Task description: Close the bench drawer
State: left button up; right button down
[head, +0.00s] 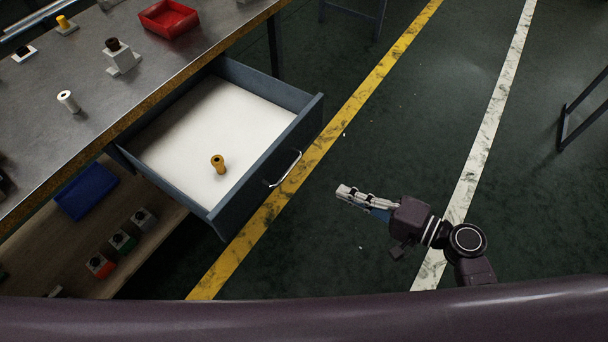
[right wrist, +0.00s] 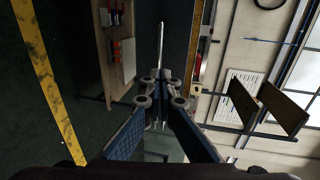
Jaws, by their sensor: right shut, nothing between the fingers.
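The bench drawer (head: 246,204) is pulled far out from under the bench top in the head view. It has blue-grey walls, a white bottom and a metal bar handle (head: 287,170) on its front. A yellow cylinder (head: 218,163) stands upright inside. My right gripper (head: 342,191) is shut and empty, to the right of the drawer front and apart from it, pointing towards it. In the right wrist view the closed fingers (right wrist: 160,124) point towards the dark drawer front (right wrist: 180,40), with the bright handle (right wrist: 160,45) ahead of them. My left gripper is not in view.
The metal bench top (head: 130,85) carries a red tray (head: 168,18), a white cylinder (head: 68,101) and small fixtures. The lower shelf (head: 150,255) holds a blue tray (head: 87,190) and several button boxes. The floor right of the drawer is open, with yellow and white lines.

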aim_at(291, 169)
jog(key=p+x, duration=0.2)
jog(key=x, duration=1.1)
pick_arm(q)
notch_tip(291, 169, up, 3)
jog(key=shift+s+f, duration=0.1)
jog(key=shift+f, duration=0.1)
pick_arm(e)
jog(key=shift+w+a, duration=0.1)
jog(key=shift+w, duration=0.05)
jog(key=shift+f, duration=0.1)
